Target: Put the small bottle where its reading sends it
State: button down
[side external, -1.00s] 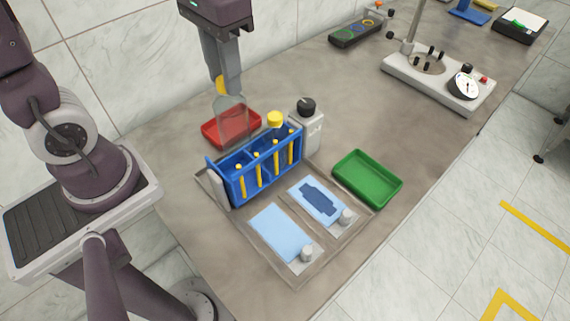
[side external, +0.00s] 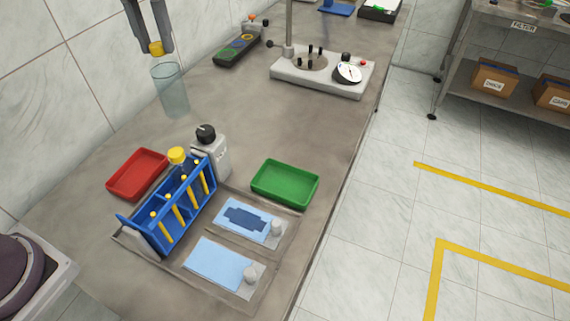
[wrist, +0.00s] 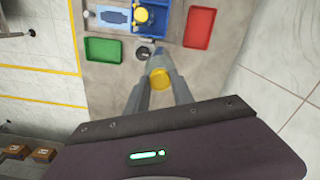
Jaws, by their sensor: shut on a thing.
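My gripper (side external: 156,48) is shut on the yellow cap of a small clear bottle (side external: 171,92). The bottle hangs nearly upright in the air, up and right of the red tray in the side view. In the wrist view its yellow cap (wrist: 159,78) sits between my fingers. The red tray (side external: 137,174) and green tray (side external: 285,184) look empty. A blue rack (side external: 184,213) holds several thin yellow-capped tubes. A device with a round dial (side external: 348,73) stands farther back; its reading is too small to tell.
A white bottle with a black cap (side external: 212,155) and another yellow-capped bottle (side external: 178,158) stand by the rack. Light-blue pads (side external: 220,262) lie in front. The counter between rack and dial device is clear.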

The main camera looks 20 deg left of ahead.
jog(key=w+d+f+m, duration=0.25)
jog(key=d+f, duration=0.25)
jog(key=d, duration=0.7)
jog(key=w+d+f+m, duration=0.25)
jog(key=d+f, duration=0.25)
jog(key=d, duration=0.6)
notch_tip(320, 180, down, 10)
jog(key=shift+d+r+n, duration=0.2)
jog(key=shift+d+n, duration=0.1)
jog(key=shift+d, duration=0.05)
jog(key=c, duration=1.1)
grip_release()
jog(key=shift+f, duration=0.15)
jog(key=shift+c, duration=0.2)
jog(key=shift+o, duration=0.2)
